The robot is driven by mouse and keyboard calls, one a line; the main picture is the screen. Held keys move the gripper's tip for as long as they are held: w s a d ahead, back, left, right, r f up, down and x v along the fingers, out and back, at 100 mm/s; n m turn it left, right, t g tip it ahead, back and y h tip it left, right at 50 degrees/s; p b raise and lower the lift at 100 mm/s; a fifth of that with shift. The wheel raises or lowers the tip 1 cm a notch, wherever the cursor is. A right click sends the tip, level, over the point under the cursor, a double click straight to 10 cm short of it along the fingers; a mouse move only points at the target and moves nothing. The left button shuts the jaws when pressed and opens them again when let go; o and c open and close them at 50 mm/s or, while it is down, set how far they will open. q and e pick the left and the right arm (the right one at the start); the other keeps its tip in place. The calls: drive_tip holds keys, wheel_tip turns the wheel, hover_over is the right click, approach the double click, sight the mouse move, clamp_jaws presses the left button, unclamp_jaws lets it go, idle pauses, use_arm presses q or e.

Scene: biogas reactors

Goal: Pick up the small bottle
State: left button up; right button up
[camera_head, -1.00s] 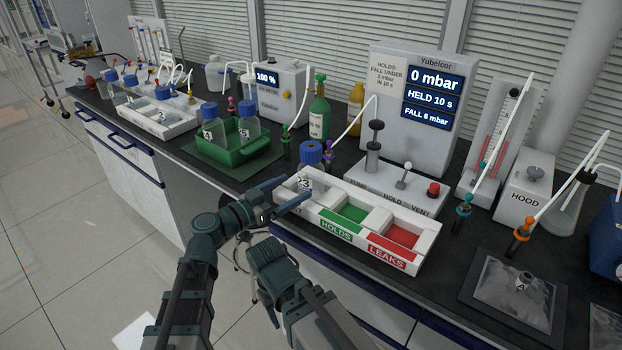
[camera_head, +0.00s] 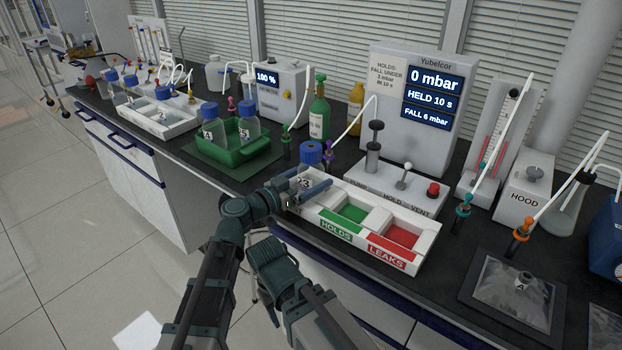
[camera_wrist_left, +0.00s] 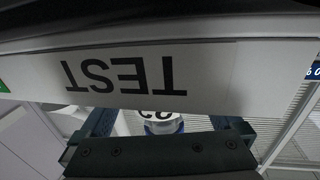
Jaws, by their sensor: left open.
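A small clear bottle with a blue cap (camera_head: 311,153) and a dark-marked white label stands upright in the left compartment of the white tray (camera_head: 385,253). My left gripper (camera_head: 306,186) is open at the tray's left end, with its fingers by the bottle's lower part. In the left wrist view the bottle (camera_wrist_left: 163,127) shows between the two spread fingers, partly hidden by the tray wall marked TEST (camera_wrist_left: 150,75). I cannot tell whether the fingers touch it. My right gripper (camera_head: 268,256) is low in front of the bench, away from the bottle; its jaws are unclear.
The tray's other compartments are marked HOLDS (camera_head: 337,231) and LEAKS (camera_head: 387,256). A pump unit (camera_head: 386,190) with a plunger and red knob stands close behind the tray. A green rack (camera_head: 250,150) with blue-capped bottles is to the left. Free floor lies left of the bench.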

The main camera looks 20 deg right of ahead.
sight(311, 144)
use_arm(q)
drive_tip(key=shift+c, duration=0.3)
drive_tip(key=c, duration=1.3)
drive_tip(key=shift+r, duration=0.1)
wheel_tip(311, 144, up, 10)
drive_tip(key=p, duration=1)
